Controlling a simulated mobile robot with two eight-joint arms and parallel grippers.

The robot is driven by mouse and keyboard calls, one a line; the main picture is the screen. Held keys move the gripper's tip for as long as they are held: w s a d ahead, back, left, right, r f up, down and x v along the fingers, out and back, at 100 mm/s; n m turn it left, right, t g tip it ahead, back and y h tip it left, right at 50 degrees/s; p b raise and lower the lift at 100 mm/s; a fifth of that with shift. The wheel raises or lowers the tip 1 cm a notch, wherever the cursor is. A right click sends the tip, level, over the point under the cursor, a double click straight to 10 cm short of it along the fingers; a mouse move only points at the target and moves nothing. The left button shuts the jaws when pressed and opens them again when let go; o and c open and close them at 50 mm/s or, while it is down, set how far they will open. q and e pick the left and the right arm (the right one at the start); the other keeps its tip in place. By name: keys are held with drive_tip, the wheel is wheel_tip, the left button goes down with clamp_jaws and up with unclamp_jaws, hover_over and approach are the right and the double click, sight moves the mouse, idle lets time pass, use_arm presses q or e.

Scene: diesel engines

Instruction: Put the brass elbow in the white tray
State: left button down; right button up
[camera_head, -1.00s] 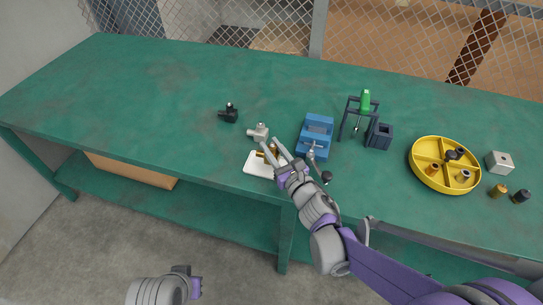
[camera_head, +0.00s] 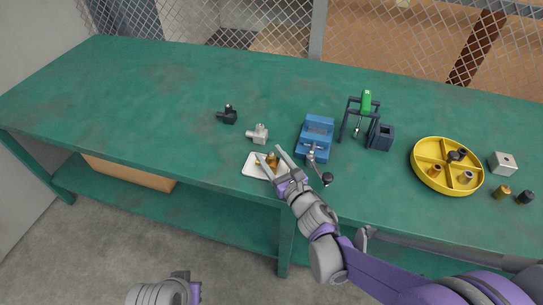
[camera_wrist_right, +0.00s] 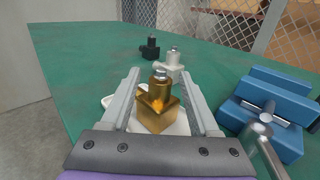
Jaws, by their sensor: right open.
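The brass elbow (camera_head: 272,160) rests on the white tray (camera_head: 252,169) near the front edge of the bench. In the right wrist view the brass elbow (camera_wrist_right: 157,108) stands between the two fingers, with space on both sides, and the white tray (camera_wrist_right: 179,127) shows beneath it. My right gripper (camera_head: 268,154) is open around the elbow; it also shows in the right wrist view (camera_wrist_right: 157,85). Part of my left arm (camera_head: 165,290) shows at the bottom, off the bench, but its fingers cannot be made out clearly.
A silver elbow (camera_head: 258,134) and a black elbow (camera_head: 228,115) lie behind the tray. A blue vise (camera_head: 316,137) stands close to the right. Farther right are a holder with a green-handled tool (camera_head: 366,101) and a yellow divided tray (camera_head: 419,178). The bench's left side is clear.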

drive_tip(key=shift+r, duration=0.15)
drive_tip(key=shift+s+d, duration=0.15)
drive_tip(key=shift+s, duration=0.05)
drive_tip(key=p+v, duration=0.1)
drive_tip(key=v, duration=1)
drive_tip(key=shift+s+d, duration=0.1)
drive_tip(key=shift+s, duration=0.15)
